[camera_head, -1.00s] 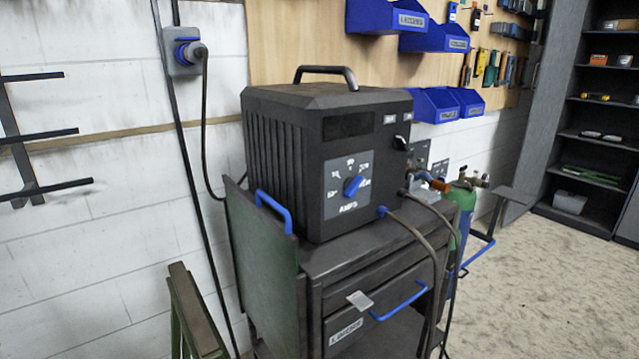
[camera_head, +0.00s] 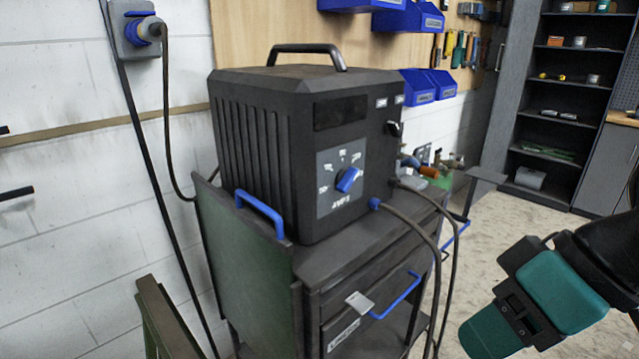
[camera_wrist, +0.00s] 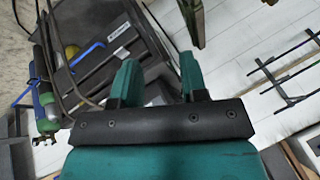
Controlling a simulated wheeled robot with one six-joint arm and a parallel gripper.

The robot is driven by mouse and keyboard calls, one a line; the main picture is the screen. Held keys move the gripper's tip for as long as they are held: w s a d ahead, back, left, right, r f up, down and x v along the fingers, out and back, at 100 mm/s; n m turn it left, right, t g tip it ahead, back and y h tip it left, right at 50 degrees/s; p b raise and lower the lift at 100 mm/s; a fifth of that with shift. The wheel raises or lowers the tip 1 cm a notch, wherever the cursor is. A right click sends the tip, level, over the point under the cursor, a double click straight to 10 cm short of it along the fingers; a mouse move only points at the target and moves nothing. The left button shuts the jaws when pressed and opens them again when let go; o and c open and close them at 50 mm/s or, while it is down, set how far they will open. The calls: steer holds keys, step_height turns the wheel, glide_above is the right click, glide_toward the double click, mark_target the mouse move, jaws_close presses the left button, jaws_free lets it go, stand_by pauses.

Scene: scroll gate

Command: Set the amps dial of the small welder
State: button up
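The small welder (camera_head: 270,150) is a dark box with a top handle, standing on a cart. Its amps dial is a blue knob (camera_head: 347,180) on a grey scale plate (camera_head: 326,190) marked AMPS. The knob looks turned toward the plate's upper right; the scale numbers are too blurred to read surely. My gripper (camera_head: 488,334), teal and black, is at the lower right of the head view, well apart from the dial. In the wrist view my gripper (camera_wrist: 158,78) has its two teal fingers apart with nothing between them. The dial does not show there.
The cart (camera_head: 350,262) has a blue side handle (camera_head: 259,214) and a blue drawer handle (camera_head: 397,297). Cables hang from the welder's front, between it and my gripper. Green cylinder, shelves (camera_head: 560,110) and open floor (camera_head: 520,235) lie to the right.

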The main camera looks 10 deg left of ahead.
steer(key=w+a+f+t+y+b, duration=0.25)
steer(key=w+a+y, duration=0.2)
steer(key=w, duration=0.45)
steer(key=m+t+y+b, duration=0.3)
steer(key=m+t+y, duration=0.1)
steer(key=m+t, duration=0.35)
glide_toward(353, 181)
steer(key=shift+n+h, duration=0.25)
steer(key=shift+n, duration=0.1)
steer(key=p+x, duration=0.3)
steer(key=x, duration=0.1)
steer(key=p+x, duration=0.2)
steer(key=x, duration=0.3)
steer(key=shift+w+a+r+p, duration=0.15)
steer(key=shift+a+r+p, duration=0.1)
steer(key=shift+p, duration=0.15)
steer(key=shift+c, duration=0.2)
jaws_close()
